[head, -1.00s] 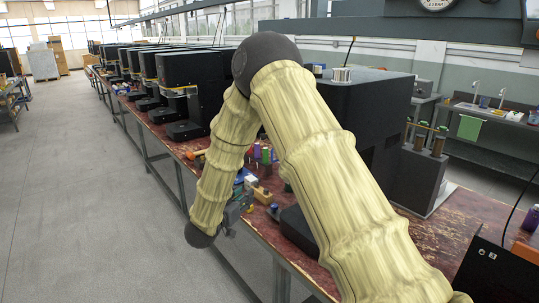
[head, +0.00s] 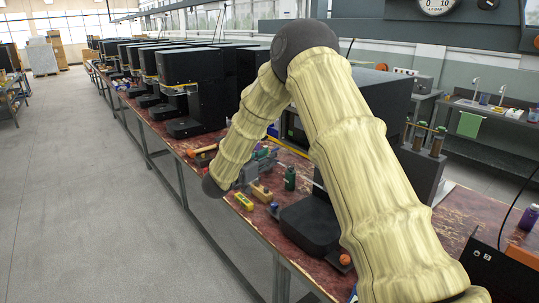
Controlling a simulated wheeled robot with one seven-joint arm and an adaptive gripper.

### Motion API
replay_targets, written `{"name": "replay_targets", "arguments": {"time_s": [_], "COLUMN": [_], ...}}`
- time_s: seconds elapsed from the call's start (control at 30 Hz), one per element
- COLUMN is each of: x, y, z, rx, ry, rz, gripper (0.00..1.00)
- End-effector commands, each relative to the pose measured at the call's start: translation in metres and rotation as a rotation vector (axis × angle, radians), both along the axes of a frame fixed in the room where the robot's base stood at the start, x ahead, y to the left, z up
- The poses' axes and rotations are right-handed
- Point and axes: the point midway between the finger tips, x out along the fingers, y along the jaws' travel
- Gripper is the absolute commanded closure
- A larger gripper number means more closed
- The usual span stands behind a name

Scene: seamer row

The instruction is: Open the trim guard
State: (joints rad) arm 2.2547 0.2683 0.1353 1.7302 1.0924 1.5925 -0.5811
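The nearest black seamer (head: 385,92) stands on the bench, with its dark base plate (head: 308,226) in front of it. My jointed, cream-sleeved arm crosses in front of the machine and hides much of its front. A thin yellow strip (head: 290,147) shows low at the machine's left side, between my arm links. I cannot tell whether it belongs to the trim guard, and no guard is plainly visible. My gripper is not seen; a dark rounded joint of my arm hangs over the bench's front edge.
More black machines (head: 192,80) line the bench to the back left. The grey aisle floor (head: 85,190) is clear.

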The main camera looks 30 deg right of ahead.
Motion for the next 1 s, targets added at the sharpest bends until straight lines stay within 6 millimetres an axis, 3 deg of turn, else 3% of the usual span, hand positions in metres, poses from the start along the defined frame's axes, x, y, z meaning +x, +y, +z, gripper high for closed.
{"name": "replay_targets", "arguments": {"time_s": [0.2, 0.53, 0.7, 1.0], "x": [0.004, 0.005, 0.005, 0.005], "y": [-0.016, -0.018, -0.018, -0.017], "z": [0.000, 0.000, 0.000, 0.000], "rx": [0.000, 0.000, 0.000, 0.000], "ry": [0.000, 0.000, 0.000, 0.000], "rz": [0.000, 0.001, 0.000, 0.004], "gripper": [0.70, 0.70, 0.99, 1.00]}}
